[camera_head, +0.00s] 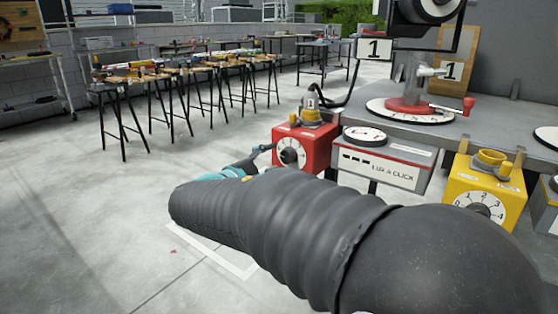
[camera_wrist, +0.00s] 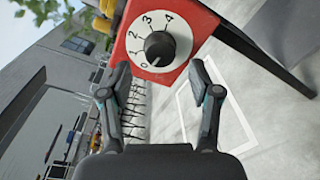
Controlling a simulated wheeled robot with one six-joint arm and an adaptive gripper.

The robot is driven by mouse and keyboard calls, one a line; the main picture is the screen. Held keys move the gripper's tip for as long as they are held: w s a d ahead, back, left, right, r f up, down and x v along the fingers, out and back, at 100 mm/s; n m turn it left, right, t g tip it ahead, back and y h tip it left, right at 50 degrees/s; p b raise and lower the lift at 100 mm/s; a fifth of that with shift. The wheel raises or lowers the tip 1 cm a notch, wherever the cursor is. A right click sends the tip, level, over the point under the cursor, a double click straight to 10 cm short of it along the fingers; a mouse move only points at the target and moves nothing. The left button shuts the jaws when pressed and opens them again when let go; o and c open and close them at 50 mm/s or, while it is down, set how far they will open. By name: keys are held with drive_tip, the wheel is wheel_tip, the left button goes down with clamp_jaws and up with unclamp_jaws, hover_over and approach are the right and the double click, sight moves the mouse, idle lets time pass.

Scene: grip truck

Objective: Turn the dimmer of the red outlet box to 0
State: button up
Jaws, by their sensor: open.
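The red outlet box (camera_head: 312,146) sits at the left end of the grey bench and also shows at the top of the wrist view (camera_wrist: 127,50). Its dimmer is a black knob (camera_wrist: 159,48) on a white dial numbered 0 to 4. It also shows in the head view (camera_head: 291,152). The dial appears tilted in the wrist view, with 0 at lower left. I cannot clearly tell which number the knob points to. My gripper (camera_wrist: 160,85) is open and empty, its two fingers below the knob in the wrist view and apart from it. In the head view my arm hides most of my gripper.
A yellow box with a numbered dial (camera_head: 485,195) and a grey box marked "LUX A CLICK" (camera_head: 385,165) stand to the right along the bench (camera_head: 430,133). Trestle tables (camera_head: 185,72) stand behind. The floor at left is clear.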

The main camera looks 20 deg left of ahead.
drive_tip(key=v, duration=0.9)
drive_tip(key=s+d+f+g, duration=0.3)
drive_tip(key=f+g, duration=0.2)
drive_tip(key=f, duration=0.7)
drive_tip(key=s+d+f+m+g+y, duration=0.1)
drive_tip(key=s+d+f+m+g, duration=0.15)
drive_tip(key=d, duration=0.35)
drive_tip(key=s+d+f+m+g, duration=0.1)
drive_tip(key=d+m+g, duration=0.15)
drive_tip(key=d, duration=0.25)
drive_tip(key=s+d+r+m+y+p, duration=0.1)
drive_tip(key=s+d+r+m, duration=0.1)
drive_tip(key=d+m, duration=0.3)
drive_tip(key=s+d+r+m+y+p, duration=0.1)
drive_tip(key=s+d+m, duration=0.3)
drive_tip(key=d, duration=0.9)
drive_tip(key=s+d+r+m+g+y+p, duration=0.1)
drive_tip(key=s+d+r+m, duration=0.2)
drive_tip(key=d+m, duration=0.3)
drive_tip(key=d, duration=0.3)
drive_tip(key=shift+s+m+y+p, duration=0.2)
drive_tip(key=shift+m+y+p, duration=0.1)
drive_tip(key=shift+y+p, duration=0.1)
